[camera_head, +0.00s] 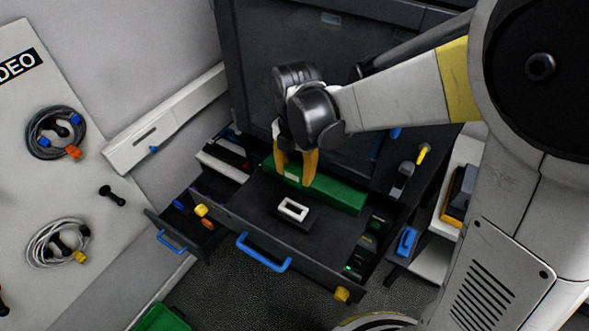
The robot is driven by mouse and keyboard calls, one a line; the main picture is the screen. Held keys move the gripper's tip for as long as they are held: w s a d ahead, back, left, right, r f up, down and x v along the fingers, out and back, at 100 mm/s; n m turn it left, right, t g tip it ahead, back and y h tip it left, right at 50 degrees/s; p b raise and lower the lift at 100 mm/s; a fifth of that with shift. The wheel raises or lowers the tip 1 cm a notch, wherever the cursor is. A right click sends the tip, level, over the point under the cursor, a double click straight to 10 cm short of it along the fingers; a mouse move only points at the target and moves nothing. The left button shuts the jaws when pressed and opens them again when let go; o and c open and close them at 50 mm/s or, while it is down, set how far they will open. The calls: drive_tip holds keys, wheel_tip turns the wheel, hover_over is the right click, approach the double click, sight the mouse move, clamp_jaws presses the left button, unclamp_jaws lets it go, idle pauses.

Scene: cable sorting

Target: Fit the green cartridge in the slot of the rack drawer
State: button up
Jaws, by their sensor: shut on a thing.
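The green cartridge (340,193) is a long green block lying across the back of the open rack drawer (262,207). My gripper (296,178) points down with its yellow fingers shut on the cartridge, left of its middle. A pale patch shows on the cartridge between the fingers. A white-rimmed rectangular piece (293,210) sits on the drawer floor in front of the cartridge; I cannot tell whether it is the slot. The cartridge's underside is hidden, so I cannot tell whether it touches the drawer floor.
The drawer front has a blue handle (262,252). A smaller open drawer (178,228) is at the left. Coiled cables (57,132) hang on the left wall panel. Black modules (364,248) line the drawer's right side. A green bin (162,320) stands at the bottom.

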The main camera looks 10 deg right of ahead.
wheel_tip(320, 180, down, 4)
drive_tip(key=w+b, duration=0.2)
drive_tip(key=b, duration=0.2)
hover_over(295, 209)
wheel_tip(295, 209, down, 4)
drive_tip(key=shift+s+f, duration=0.2)
drive_tip(key=shift+f, duration=0.1)
drive_tip(key=shift+w+a+f+b, duration=0.1)
drive_tip(key=shift+w+f+b, duration=0.1)
drive_tip(key=shift+f+b, duration=0.8)
drive_tip(key=shift+s+f, duration=0.1)
drive_tip(key=shift+f, duration=0.35)
drive_tip(key=shift+f+b, duration=0.1)
drive_tip(key=shift+b, duration=0.45)
idle(0.6)
drive_tip(key=shift+f+b, duration=1.4)
drive_tip(key=shift+b, duration=0.2)
idle(1.3)
idle(0.4)
